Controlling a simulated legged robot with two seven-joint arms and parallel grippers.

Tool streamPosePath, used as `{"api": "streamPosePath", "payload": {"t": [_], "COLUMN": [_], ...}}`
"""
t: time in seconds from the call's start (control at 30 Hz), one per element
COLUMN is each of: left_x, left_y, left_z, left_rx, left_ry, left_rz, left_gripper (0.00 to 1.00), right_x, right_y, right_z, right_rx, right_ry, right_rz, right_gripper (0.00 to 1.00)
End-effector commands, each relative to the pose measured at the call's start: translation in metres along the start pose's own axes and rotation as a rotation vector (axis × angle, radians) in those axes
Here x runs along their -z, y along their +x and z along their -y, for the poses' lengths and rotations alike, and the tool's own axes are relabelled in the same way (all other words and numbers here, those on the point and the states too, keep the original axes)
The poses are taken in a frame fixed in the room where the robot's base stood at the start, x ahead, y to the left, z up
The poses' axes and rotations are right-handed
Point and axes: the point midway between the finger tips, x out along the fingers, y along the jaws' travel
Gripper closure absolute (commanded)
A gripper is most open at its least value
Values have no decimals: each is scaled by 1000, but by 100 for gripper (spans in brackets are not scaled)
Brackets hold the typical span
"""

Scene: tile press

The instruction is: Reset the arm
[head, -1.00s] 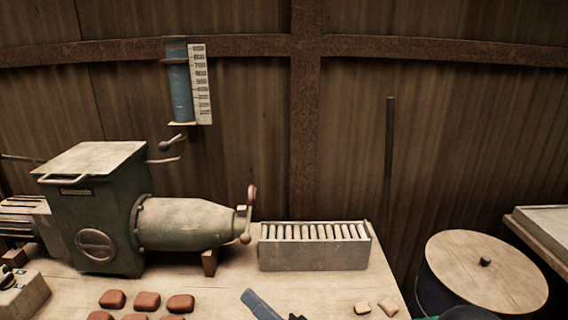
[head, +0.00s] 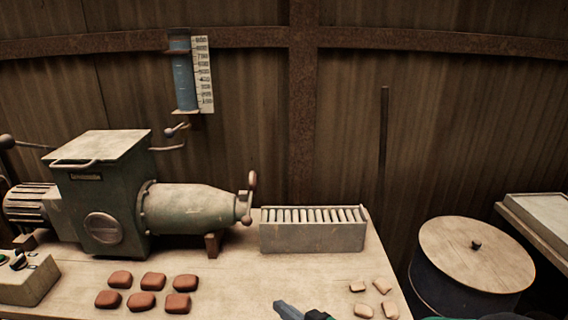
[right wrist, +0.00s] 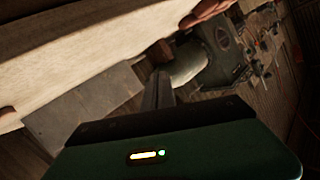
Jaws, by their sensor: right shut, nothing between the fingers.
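My right gripper (head: 288,309) shows at the bottom edge of the head view, over the front of the table (head: 235,290). Only its blue-grey finger tip and a dark part show there. In the right wrist view its fingers (right wrist: 158,88) are together with nothing between them. My left gripper is not in view. The green press machine (head: 105,195) with its tapered barrel stands at the left of the table.
Several red-brown tiles (head: 153,281) lie in front of the press, and several pale pieces (head: 382,286) lie at the right. A grey rack (head: 312,238) stands at the back. A lidded drum (head: 475,265) stands beyond the table's right edge.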

Motion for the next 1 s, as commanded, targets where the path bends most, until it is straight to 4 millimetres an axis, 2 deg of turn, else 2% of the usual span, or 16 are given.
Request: {"api": "streamPosePath", "payload": {"t": [0.07, 0.13, 0.2, 0.27, 0.4, 0.47, 0.57, 0.6, 0.77, 1.0], "left_x": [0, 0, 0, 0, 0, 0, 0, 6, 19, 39], "left_y": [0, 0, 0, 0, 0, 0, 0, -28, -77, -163], "left_z": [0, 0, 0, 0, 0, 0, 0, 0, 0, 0], "left_rx": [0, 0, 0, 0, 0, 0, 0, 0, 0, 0], "left_ry": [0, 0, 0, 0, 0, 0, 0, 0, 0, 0], "left_rz": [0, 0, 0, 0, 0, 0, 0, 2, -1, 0], "left_gripper": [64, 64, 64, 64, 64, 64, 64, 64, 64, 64], "right_x": [-16, -34, -54, -69, -102, -114, -132, -104, -60, 21], "right_y": [-21, -52, -90, -123, -192, -217, -255, -259, -269, -290], "right_z": [-36, -69, -93, -103, -103, -94, -72, -65, -49, -20], "right_rx": [-165, -320, -454, -537, -654, -676, -681, -681, -682, -682], "right_ry": [-49, -69, -59, -33, 68, 121, 219, 211, 209, 208], "right_rz": [128, 267, 409, 518, 740, 823, 951, 945, 945, 944], "right_gripper": [100, 100, 100, 100, 100, 100, 100, 100, 100, 100]}}
